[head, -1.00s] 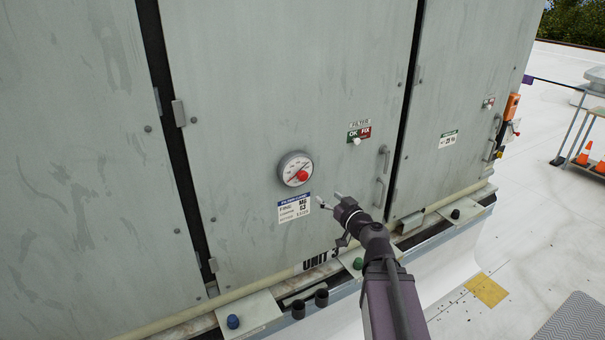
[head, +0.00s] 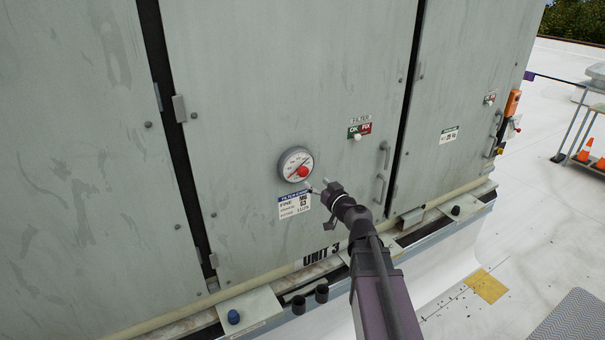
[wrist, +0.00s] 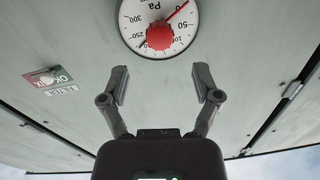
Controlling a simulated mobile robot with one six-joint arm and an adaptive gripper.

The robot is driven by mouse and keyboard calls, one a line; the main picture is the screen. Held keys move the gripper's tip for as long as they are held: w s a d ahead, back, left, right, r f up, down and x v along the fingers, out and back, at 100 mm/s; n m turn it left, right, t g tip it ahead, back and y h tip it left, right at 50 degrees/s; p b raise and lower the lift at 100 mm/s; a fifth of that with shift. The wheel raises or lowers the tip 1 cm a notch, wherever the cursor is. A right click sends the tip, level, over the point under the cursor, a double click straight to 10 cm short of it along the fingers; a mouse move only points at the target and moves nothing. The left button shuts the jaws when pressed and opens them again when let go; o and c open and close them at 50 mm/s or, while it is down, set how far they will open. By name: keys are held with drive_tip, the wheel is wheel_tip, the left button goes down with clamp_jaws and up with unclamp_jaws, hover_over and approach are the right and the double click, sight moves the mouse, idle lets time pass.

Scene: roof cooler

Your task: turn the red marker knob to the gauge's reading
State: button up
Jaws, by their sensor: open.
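The round white pressure gauge (head: 291,157) is on the grey cabinet door, with the red marker knob (head: 302,172) at its lower right. In the wrist view the gauge (wrist: 183,40) is upside down at the top edge and partly cut off. There a red pointer runs from the red knob (wrist: 159,36) to the upper right; a short dark needle tip shows at lower left, near 250. My gripper (head: 321,186) is just right of and below the gauge. In the wrist view my gripper (wrist: 161,78) is open and empty, its fingers spread below the knob, apart from it.
A filter label (head: 294,205) is below the gauge. An OK/FIX slider plate (head: 360,130) and door handles (head: 382,170) are to the right. A ledge with a blue cap (head: 233,317) and black cups (head: 299,305) runs along the bottom.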

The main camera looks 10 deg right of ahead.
sight(305, 174)
drive_tip(key=x, duration=0.7)
drive_tip(key=shift+w+a, duration=0.15)
drive_tip(key=shift+w, duration=0.15)
drive_tip(key=shift+c, duration=0.2)
clamp_jaws()
drive_tip(key=shift+a, duration=0.15)
